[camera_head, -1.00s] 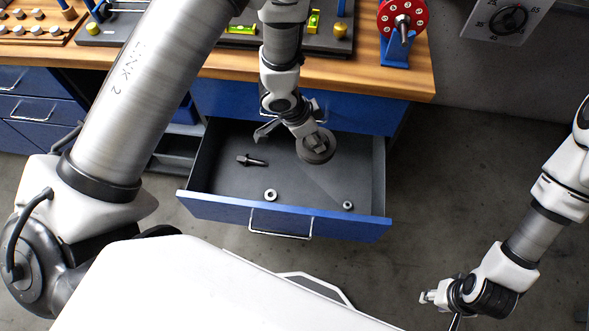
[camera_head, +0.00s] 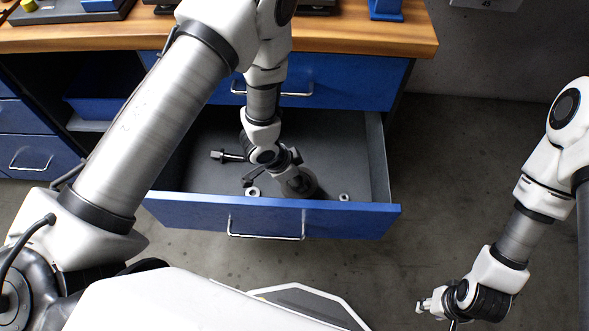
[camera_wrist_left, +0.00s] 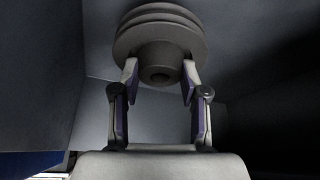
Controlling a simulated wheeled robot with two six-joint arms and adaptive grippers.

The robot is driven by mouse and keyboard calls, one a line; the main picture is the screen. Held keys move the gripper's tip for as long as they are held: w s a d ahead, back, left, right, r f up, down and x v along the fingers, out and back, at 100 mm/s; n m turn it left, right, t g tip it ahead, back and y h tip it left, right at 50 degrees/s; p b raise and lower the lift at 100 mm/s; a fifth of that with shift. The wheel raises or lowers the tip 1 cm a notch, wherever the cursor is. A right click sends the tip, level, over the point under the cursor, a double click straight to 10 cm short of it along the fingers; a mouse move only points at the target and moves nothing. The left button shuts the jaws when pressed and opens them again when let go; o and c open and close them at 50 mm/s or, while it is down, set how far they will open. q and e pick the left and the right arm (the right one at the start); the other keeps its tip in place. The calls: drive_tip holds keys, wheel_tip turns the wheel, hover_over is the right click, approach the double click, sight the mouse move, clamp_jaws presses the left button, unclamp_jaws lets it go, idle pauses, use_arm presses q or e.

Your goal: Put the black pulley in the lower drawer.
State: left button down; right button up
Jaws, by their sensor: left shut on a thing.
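The black pulley (camera_head: 308,186) is a dark grooved disc with a hub. It is inside the open lower drawer (camera_head: 345,222), near the front wall, partly hidden by my gripper. My left gripper (camera_head: 296,176) reaches down into the drawer and is shut on the pulley's hub. In the left wrist view the pulley (camera_wrist_left: 160,32) sits between the two fingertips (camera_wrist_left: 159,76), with the drawer walls around it. I cannot tell whether the pulley touches the drawer floor. My right gripper (camera_head: 428,305) hangs at the lower right over the floor, away from the drawer; its fingers are too small to read.
A dark bolt-like part (camera_head: 226,156) lies in the drawer at the left. A small ring (camera_head: 254,192) and a small nut-like part (camera_head: 344,197) lie near the front. The closed upper drawer (camera_head: 350,85) is above, under the wooden worktop (camera_head: 370,38). The drawer's right side is clear.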

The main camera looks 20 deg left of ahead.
use_arm(q)
drive_tip(key=shift+w+f+b, duration=0.1)
drive_tip(key=shift+f+b, duration=0.35)
drive_tip(key=shift+f, duration=1.5)
drive_tip(key=shift+f, duration=0.1)
drive_tip(key=c, duration=0.6)
unclamp_jaws()
drive_tip(key=shift+f, duration=0.1)
drive_tip(key=shift+r, duration=0.3)
drive_tip(key=p+v, duration=0.2)
drive_tip(key=v, duration=1)
drive_tip(key=shift+f, duration=0.1)
